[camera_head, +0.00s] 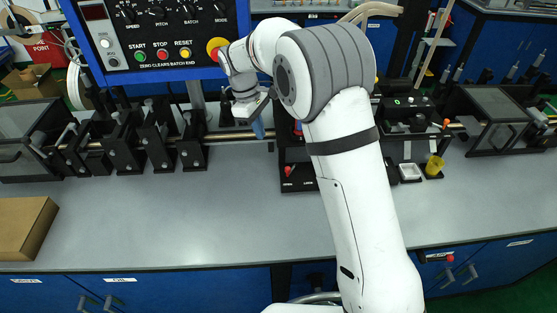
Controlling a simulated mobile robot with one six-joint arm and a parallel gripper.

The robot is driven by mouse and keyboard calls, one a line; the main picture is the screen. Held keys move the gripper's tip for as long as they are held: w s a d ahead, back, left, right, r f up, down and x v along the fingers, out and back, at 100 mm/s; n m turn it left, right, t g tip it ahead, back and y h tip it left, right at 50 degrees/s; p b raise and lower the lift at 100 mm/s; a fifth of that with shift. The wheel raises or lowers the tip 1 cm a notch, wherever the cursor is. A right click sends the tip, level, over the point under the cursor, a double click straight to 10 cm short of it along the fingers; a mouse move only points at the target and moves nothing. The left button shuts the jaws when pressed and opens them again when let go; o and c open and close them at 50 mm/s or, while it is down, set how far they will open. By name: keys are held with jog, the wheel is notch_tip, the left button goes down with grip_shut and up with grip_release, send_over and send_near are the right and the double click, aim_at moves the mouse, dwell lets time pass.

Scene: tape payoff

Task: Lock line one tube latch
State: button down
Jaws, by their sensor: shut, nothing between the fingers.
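A black latch plate (300,184) stands on the grey bench, with the words OPEN and LOCK along its front edge. Its small red-tipped lever (288,171) lies toward the OPEN side, at the left. My arm covers the plate's right part. A horizontal metal tube (235,136) runs behind the plate through black supports. My gripper (257,124) is above and left of the plate, close to the tube, pointing down. It is shut and empty, and apart from the lever. I cannot tell whether it touches the tube.
A blue control panel (160,60) with START, STOP and RESET buttons stands at the back left. Black guide blocks (122,145) line the tube. A cardboard box (22,225) sits at the front left. The front middle bench is clear.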

jog(key=shift+w+a+f, duration=0.1)
jog(key=shift+a+f, duration=0.1)
jog(key=shift+a, duration=0.1)
jog(key=d+f+p, duration=0.1)
jog(key=f, duration=0.2)
jog(key=s+d+f+p, duration=0.1)
jog(key=d+f, duration=0.1)
jog(key=f, duration=0.1)
jog(key=d+f+p, duration=0.1)
jog(key=d+f, duration=0.1)
jog(key=f, duration=0.1)
jog(key=shift+s+d+f, duration=0.1)
jog(key=shift+s+f, duration=0.25)
jog(key=shift+s, duration=0.05)
jog(key=shift+s+d, duration=0.15)
jog(key=shift+d, duration=0.2)
jog(key=shift+d+f, duration=0.1)
jog(key=shift+f, duration=0.05)
